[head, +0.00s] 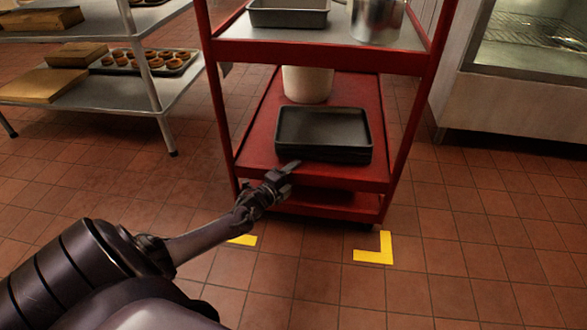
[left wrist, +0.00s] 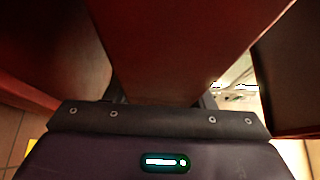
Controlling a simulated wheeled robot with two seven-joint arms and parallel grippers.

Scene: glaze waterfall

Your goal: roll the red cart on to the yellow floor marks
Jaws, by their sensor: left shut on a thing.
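The red cart (head: 328,199) stands upright in the middle of the head view, with three red-edged shelves. Two yellow floor marks show at its near side: an L-shaped right mark (head: 386,245) and a left mark (head: 243,240), partly hidden by my arm. The cart's near right foot is just behind the right mark. My left gripper (head: 288,169) is shut on the near edge of the cart's middle shelf. In the left wrist view, a red cart panel (left wrist: 155,50) lies between the fingers. My right gripper is out of view.
Dark trays (head: 322,134) and a pale pot (head: 307,84) sit on the middle shelf; a metal pan (head: 288,14) and a metal pot (head: 377,20) stand on top. A steel rack (head: 130,85) is at left, a steel cabinet (head: 500,108) at right. Near tiles are clear.

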